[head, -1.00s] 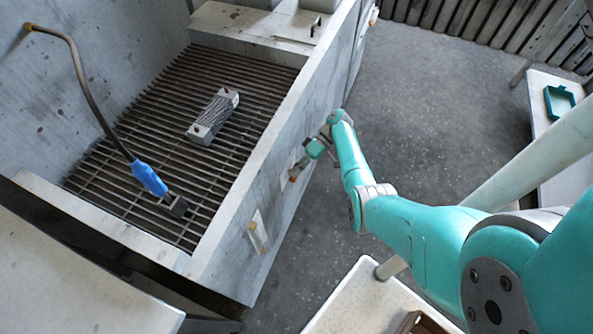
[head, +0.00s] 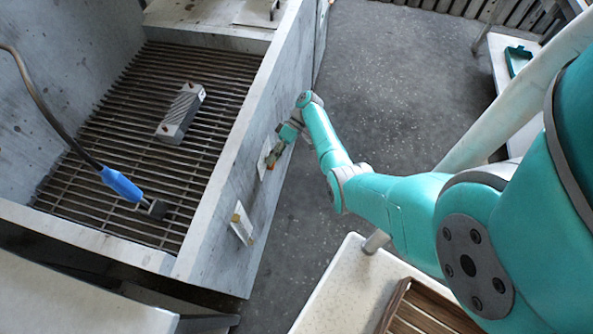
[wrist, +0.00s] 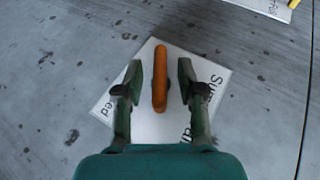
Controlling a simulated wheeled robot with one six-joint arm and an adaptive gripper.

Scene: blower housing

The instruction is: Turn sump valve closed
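An orange valve handle (wrist: 160,78) stands in front of a white label plate (wrist: 150,125) on the grey wall in the wrist view. The lettering is partly hidden, but it seems to begin with "Sum". My gripper (wrist: 160,80) is open, with one finger on each side of the handle and a gap visible on both sides. In the head view my gripper (head: 272,158) is at the outer side wall of the housing, beside the same plate (head: 263,160). The handle is mostly hidden there.
A second plate (head: 242,226) with a yellow handle is lower on the same wall. Inside the housing (head: 225,150), a ribbed metal block (head: 181,113) and a blue-handled tool (head: 121,184) lie on the grating. A pale table (head: 340,285) with a slatted brown tray (head: 425,310) stands below my arm.

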